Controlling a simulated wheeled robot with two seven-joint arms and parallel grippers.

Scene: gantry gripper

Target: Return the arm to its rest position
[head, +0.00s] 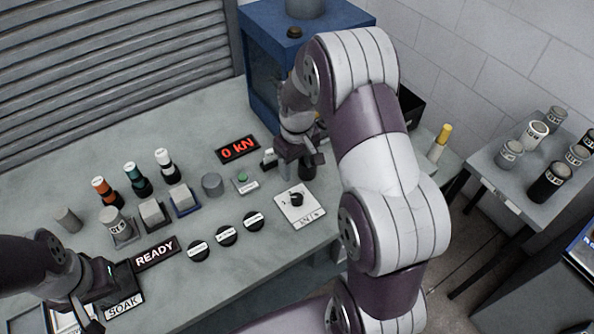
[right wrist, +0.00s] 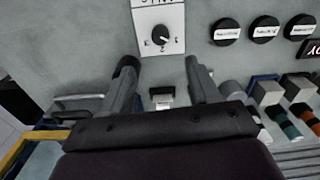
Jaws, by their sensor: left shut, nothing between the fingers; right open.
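My right arm reaches across the head view. Its gripper (head: 299,172) is over the bench, just behind the white dial plate (head: 300,205). In the right wrist view the right gripper (right wrist: 160,72) has its two fingers apart. A small white-labelled part (right wrist: 162,96) shows between them, below the fingers on the bench, and the dial knob (right wrist: 161,36) lies beyond the tips. Nothing is held. My left gripper (head: 92,306) is low at the left, shut and empty, close to the SOAK plate (head: 124,306).
The grey bench (head: 70,175) carries a red 0 kN display (head: 237,149), a READY sign (head: 155,253), a green button (head: 242,178), round black knobs (head: 226,236) and several capped cylinders (head: 137,178). A blue machine (head: 268,85) stands behind. A side table (head: 490,185) holds labelled weights.

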